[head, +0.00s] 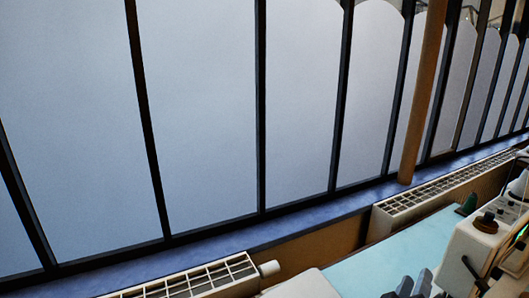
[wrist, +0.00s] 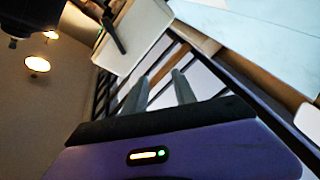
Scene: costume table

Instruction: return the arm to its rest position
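My gripper (wrist: 158,82) shows in the wrist view as two grey fingers standing apart beyond its purple body. Nothing shows between the fingers except the distant dark-barred background, so it is open and empty. In the head view, dark grey finger-like shapes (head: 412,285) stand at the bottom edge, over the table; I cannot tell if they are my gripper. The rest of my arm is mostly out of view, so its overall pose cannot be told.
A pale blue table top (head: 385,258) lies at lower right, with a cream machine (head: 480,240) at its right. White radiators (head: 440,193) run below a blue sill (head: 210,246) and tall frosted windows (head: 200,110). A brown post (head: 422,95) stands before them. A lit lamp (wrist: 37,64) hangs in the wrist view.

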